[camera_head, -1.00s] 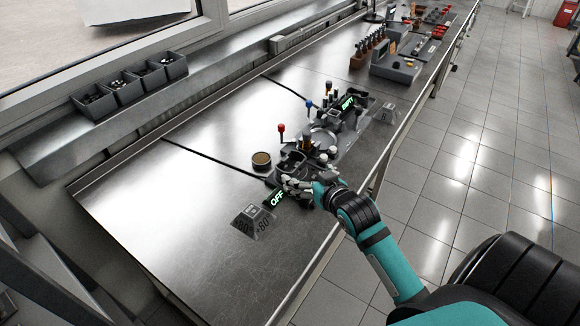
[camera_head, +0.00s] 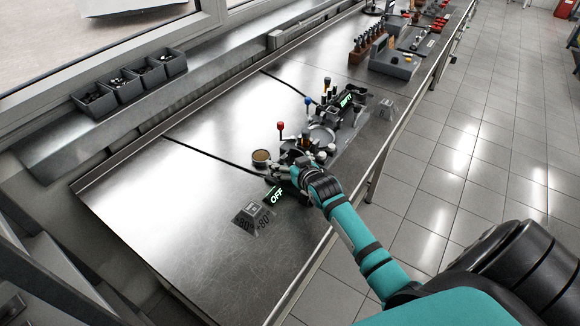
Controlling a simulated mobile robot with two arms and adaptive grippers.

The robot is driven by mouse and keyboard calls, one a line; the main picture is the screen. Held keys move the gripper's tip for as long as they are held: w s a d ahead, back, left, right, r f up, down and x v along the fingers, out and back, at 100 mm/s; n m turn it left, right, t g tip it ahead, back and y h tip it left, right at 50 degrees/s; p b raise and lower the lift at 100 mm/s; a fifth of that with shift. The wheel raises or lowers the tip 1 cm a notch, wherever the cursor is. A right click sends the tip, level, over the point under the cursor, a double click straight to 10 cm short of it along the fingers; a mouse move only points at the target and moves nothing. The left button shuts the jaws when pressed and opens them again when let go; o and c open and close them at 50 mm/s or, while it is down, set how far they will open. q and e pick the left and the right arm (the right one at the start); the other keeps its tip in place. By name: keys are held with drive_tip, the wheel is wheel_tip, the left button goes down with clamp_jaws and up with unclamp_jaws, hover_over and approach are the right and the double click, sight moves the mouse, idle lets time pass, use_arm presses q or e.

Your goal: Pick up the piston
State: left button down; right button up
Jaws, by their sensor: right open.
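A short round metal piece with a brown top (camera_head: 261,158) stands upright on the steel bench, left of a dark fixture; I cannot tell for sure if it is the piston. My right gripper (camera_head: 271,168) is open, its fingers low over the bench just right of this round piece. Whether a finger touches it is too small to tell. No other thing shows clearly as a piston. My left gripper is not in view.
A green-lit OFF sign (camera_head: 277,195) and a small grey block (camera_head: 251,213) are nearer. Parts bins (camera_head: 123,88) line the window ledge. The bench's left part is clear.

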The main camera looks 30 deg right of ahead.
drive_tip(key=shift+s, duration=0.1)
drive_tip(key=c, duration=1.1)
drive_tip(key=shift+r, duration=0.1)
drive_tip(key=shift+c, duration=0.6)
